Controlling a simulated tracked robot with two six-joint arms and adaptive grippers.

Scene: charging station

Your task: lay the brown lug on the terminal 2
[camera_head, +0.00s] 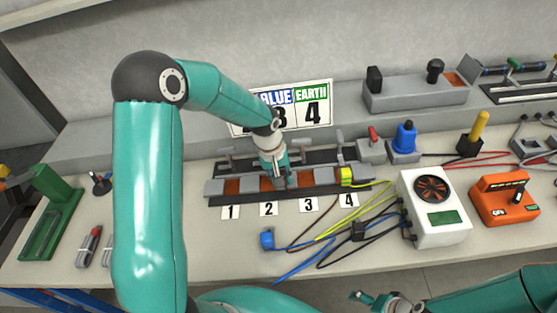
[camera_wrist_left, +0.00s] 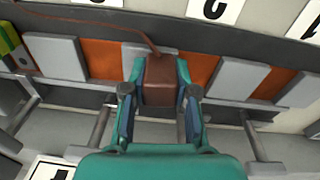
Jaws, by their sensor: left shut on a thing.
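My left gripper (camera_head: 277,183) is low over the terminal block (camera_head: 215,187), around terminal 2 and its right edge. In the left wrist view the gripper (camera_wrist_left: 160,100) is shut on the brown lug (camera_wrist_left: 160,78), with its brown cable trailing to the upper left. The lug covers one side of the orange pad of terminal 2 (camera_wrist_left: 200,68); I cannot tell whether it touches the pad. The label 2 (camera_head: 268,208) stands in front of the block. My right gripper (camera_head: 376,302) is at the bottom edge, its finger opening unclear.
A yellow-green lug (camera_head: 346,176) sits at terminal 4. A blue lug (camera_head: 267,239) and a black lug (camera_head: 358,231) lie in front on the bench, among loose cables. A white charger box (camera_head: 435,208) stands to the right. A sign (camera_head: 313,104) behind is partly hidden by my arm.

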